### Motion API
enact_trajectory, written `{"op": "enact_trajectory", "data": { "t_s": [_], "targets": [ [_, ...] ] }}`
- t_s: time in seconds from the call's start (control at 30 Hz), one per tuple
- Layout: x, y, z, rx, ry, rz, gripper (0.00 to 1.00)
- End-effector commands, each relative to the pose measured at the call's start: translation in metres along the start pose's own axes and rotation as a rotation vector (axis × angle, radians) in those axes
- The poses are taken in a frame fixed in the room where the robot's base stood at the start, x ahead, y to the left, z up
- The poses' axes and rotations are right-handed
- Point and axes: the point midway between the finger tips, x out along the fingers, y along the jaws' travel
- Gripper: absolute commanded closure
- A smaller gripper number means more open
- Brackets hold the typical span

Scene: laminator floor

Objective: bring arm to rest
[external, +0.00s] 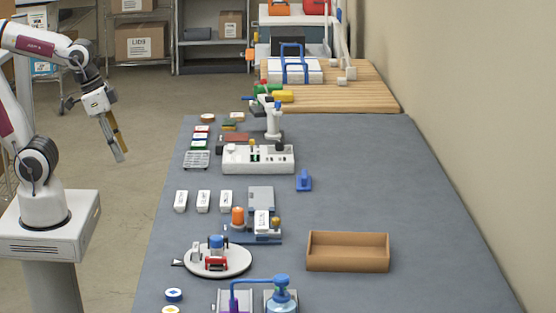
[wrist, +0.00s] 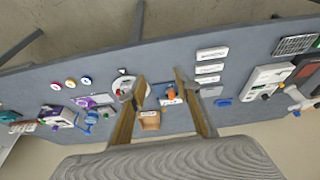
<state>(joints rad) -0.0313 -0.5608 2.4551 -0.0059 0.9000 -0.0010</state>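My gripper (external: 120,155) hangs in the air to the left of the grey table (external: 350,200), over the floor, with its fingers pointing down. In the wrist view my gripper (wrist: 161,76) shows two tan-and-grey fingers with a clear gap between them, and nothing is held. The fingers touch nothing that I can see. The table, seen from afar in the wrist view, shows between and around the fingers.
An open brown box (external: 347,252) stands at the table's right front. A white round plate (external: 217,260), white labelled blocks (external: 203,201) and a white device (external: 258,159) line the table's left side. Floor between arm and table is clear. A wall (external: 460,120) borders the right.

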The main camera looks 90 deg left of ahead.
Motion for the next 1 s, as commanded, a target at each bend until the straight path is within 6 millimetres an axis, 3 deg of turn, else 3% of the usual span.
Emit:
{"op": "enact_trajectory", "data": {
  "t_s": [0.2, 0.43, 1.0],
  "targets": [
    [-0.015, 0.002, 0.013, 0.02, 0.075, 0.001, 0.68],
    [-0.029, 0.005, 0.013, 0.03, 0.137, 0.007, 0.68],
    [-0.03, 0.006, 0.012, 0.034, 0.144, 0.009, 0.68]
  ]
}}
